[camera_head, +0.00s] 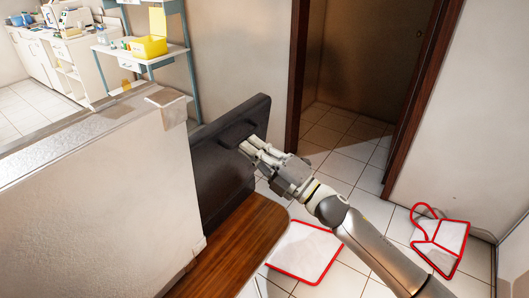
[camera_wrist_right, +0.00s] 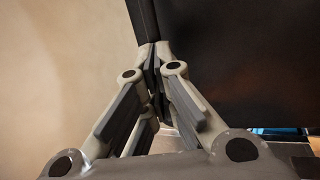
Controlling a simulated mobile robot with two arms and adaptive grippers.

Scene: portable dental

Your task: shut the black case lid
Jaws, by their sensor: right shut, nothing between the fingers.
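The black case (camera_head: 222,180) shows beside the low white wall, at the far end of the wooden bench top. Its dark lid stands upright as a tall panel. My right gripper (camera_head: 247,147) is shut and empty, with its fingertips at the panel's right part, near its upper edge. In the right wrist view the shut fingertips (camera_wrist_right: 154,48) are at the edge of the dark panel (camera_wrist_right: 235,60); I cannot tell whether they touch it. The inside of the case is hidden. My left gripper is in neither view.
A wooden bench top (camera_head: 232,250) lies below the panel. The low white wall (camera_head: 100,195) stands at left. A dark-framed doorway (camera_head: 350,80) is behind. A red-edged white mat (camera_head: 304,252) and a red-edged white item (camera_head: 440,243) lie on the tiled floor.

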